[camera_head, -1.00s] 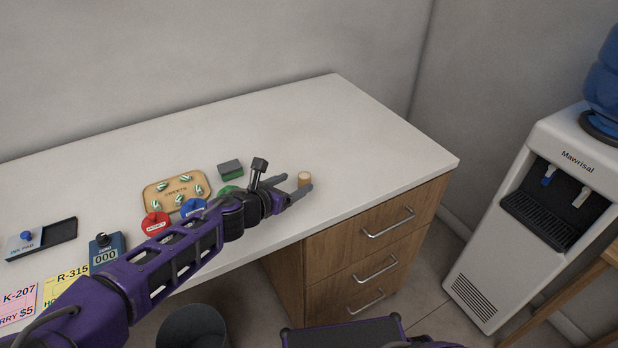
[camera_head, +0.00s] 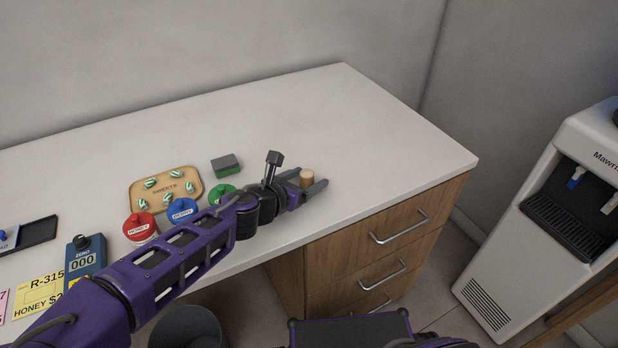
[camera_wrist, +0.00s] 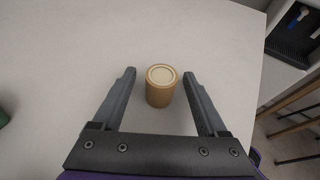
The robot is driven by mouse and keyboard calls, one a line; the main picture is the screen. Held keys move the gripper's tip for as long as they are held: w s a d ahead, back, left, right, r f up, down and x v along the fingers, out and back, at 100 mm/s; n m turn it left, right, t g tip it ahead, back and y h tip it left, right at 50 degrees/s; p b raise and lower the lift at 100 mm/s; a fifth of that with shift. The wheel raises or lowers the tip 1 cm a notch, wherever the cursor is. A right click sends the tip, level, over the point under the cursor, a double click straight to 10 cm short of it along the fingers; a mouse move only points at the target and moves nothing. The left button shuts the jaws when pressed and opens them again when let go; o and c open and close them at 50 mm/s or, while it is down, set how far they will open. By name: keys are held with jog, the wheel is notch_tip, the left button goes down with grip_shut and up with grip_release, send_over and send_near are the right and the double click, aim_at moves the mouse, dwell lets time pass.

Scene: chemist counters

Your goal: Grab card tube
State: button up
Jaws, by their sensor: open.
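The card tube (camera_head: 307,177) is a short tan cylinder with a pale lid. It stands upright on the white counter near its right front part. In the wrist view the card tube (camera_wrist: 161,86) stands between the two fingers near their tips, with a gap on each side. My gripper (camera_head: 317,183) is open and low over the counter, with the fingers on both sides of the tube. In the wrist view my gripper (camera_wrist: 160,76) holds nothing. In the head view a finger hides the lower part of the tube.
A sweets board (camera_head: 165,190), red (camera_head: 141,228), blue (camera_head: 182,210) and green (camera_head: 222,194) lidded pots and a grey-green sponge (camera_head: 226,165) are left of my gripper. The counter (camera_head: 370,130) is clear behind and right of the tube. Its front edge is close.

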grip_shut()
dwell(0.3)
jog(key=shift+r, duration=0.1)
